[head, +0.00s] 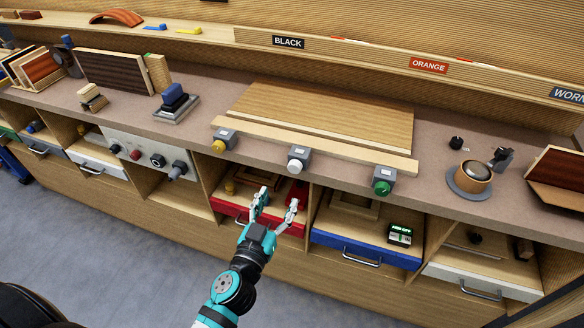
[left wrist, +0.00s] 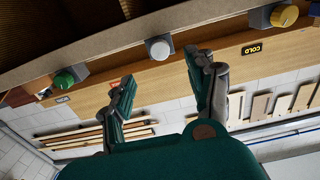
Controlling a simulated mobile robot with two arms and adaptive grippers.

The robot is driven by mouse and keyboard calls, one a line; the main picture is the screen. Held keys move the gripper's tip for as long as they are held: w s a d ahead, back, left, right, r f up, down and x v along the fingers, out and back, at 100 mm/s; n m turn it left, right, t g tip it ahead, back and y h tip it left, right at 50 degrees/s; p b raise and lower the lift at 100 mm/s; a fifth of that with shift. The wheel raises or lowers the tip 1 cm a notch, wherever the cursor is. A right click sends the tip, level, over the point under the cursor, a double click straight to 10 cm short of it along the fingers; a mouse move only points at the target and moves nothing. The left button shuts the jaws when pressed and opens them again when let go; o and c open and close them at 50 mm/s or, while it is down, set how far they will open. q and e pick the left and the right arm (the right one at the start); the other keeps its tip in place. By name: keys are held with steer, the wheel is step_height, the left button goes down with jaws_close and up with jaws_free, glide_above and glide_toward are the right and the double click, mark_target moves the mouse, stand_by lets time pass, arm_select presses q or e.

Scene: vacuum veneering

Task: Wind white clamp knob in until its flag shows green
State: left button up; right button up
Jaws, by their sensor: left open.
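The white clamp knob (head: 295,165) sits on the middle grey clamp block (head: 300,153) at the front edge of the bench. A yellow knob (head: 219,146) is on the clamp to its left and a green knob (head: 382,188) on the clamp to its right. I cannot make out a flag on the white clamp. My left gripper (head: 275,198) is open and empty, below and in front of the white knob, apart from it. In the left wrist view the white knob (left wrist: 160,49) shows beyond and between the open fingers (left wrist: 165,85). My right gripper is not in view.
A wooden bar (head: 330,154) runs behind the clamps, with a wide board (head: 335,112) behind it. Below are a red drawer (head: 232,211) and a blue drawer (head: 365,249). Floor in front is clear.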

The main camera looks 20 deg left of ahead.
mark_target(293, 170)
arm_select(q)
steer(key=w+p, duration=0.1)
steer(key=w, duration=0.9)
steer(key=shift+w+d+p, duration=0.2)
steer(key=shift+p, duration=0.1)
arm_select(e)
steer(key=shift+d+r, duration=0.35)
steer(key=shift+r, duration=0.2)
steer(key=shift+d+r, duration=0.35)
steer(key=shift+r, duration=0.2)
arm_select(q)
steer(key=c, duration=1.1)
steer(key=shift+c, duration=0.3)
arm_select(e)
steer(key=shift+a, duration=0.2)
